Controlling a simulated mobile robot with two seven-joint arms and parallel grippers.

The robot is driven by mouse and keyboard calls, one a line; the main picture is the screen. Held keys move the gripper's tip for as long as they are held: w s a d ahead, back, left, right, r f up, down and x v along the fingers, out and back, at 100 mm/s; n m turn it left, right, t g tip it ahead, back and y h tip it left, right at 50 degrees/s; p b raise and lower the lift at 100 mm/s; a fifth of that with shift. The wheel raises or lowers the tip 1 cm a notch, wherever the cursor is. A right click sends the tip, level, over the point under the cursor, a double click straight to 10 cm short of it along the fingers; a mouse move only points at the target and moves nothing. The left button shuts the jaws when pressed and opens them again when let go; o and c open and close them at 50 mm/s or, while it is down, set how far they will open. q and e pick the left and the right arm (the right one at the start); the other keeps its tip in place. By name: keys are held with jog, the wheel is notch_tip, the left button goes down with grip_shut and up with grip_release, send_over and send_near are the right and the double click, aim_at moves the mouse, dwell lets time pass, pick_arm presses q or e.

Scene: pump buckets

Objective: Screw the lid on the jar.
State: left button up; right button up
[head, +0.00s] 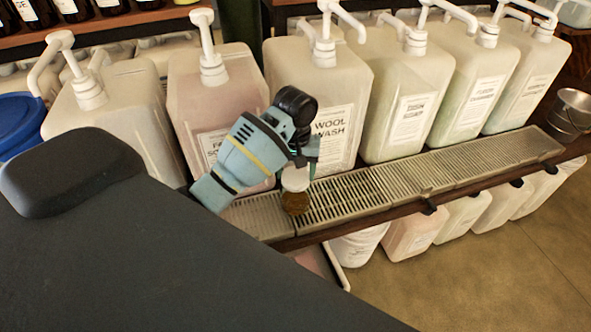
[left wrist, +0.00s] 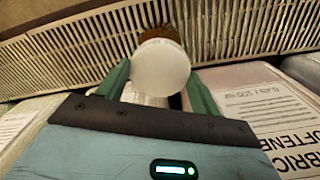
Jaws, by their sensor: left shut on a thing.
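The jar (head: 295,203) is small and amber-brown. It stands upright on the slatted metal drip grate, and part of it shows behind the lid in the left wrist view (left wrist: 154,34). The round white lid (head: 295,179) is at the jar's mouth; it also shows in the left wrist view (left wrist: 161,68). I cannot tell whether its thread is engaged. My left gripper (head: 302,168) reaches down from above, shut on the lid, with its green fingers (left wrist: 157,80) on either side of it. My right gripper is in neither view.
Large pump bottles, including the Wool Wash one (head: 318,85), stand in a row close behind the grate (head: 400,190). A metal bucket (head: 570,112) is at the far right. The grate is clear right of the jar. Its front edge drops off above lower containers (head: 412,235).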

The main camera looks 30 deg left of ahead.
pick_arm(q)
jog(key=m, duration=1.4)
jog(key=shift+m, duration=0.4)
jog(key=o, duration=1.1)
